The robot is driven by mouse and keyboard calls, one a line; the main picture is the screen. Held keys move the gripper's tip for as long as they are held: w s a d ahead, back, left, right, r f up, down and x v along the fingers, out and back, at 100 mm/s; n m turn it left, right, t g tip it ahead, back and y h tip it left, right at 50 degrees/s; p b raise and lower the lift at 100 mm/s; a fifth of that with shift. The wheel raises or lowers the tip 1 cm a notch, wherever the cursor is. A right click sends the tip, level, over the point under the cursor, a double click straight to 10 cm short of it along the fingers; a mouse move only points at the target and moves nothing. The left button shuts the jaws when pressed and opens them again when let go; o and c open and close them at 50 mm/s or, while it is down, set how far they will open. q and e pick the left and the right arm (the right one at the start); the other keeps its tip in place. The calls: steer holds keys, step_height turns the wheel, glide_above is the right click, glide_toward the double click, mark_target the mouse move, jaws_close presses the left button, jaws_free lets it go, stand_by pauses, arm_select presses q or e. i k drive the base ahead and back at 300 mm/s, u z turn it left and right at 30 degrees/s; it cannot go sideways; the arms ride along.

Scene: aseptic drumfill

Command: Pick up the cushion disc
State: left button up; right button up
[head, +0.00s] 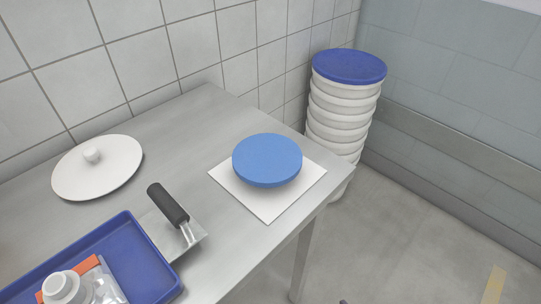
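The cushion disc is most likely the thick light-blue round disc (267,158) on the metal table. It lies flat over a white square sheet (267,208), near the table's right edge. A shadow falls on the sheet at its front, and its underside is hidden. Neither of my grippers can be made out in the head view, and nothing touches the disc.
A scraper with a black handle (168,205) lies left of the sheet. A blue tray (125,232) holding a clear bottle (105,289) is at front left. A white knobbed lid (112,178) lies behind. Stacked white tubs (340,120) stand beyond the table's right end.

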mark_target(266, 160)
steer(key=u, duration=3.4)
steer(key=k, duration=2.7)
steer(key=z, duration=1.3)
steer(key=i, duration=1)
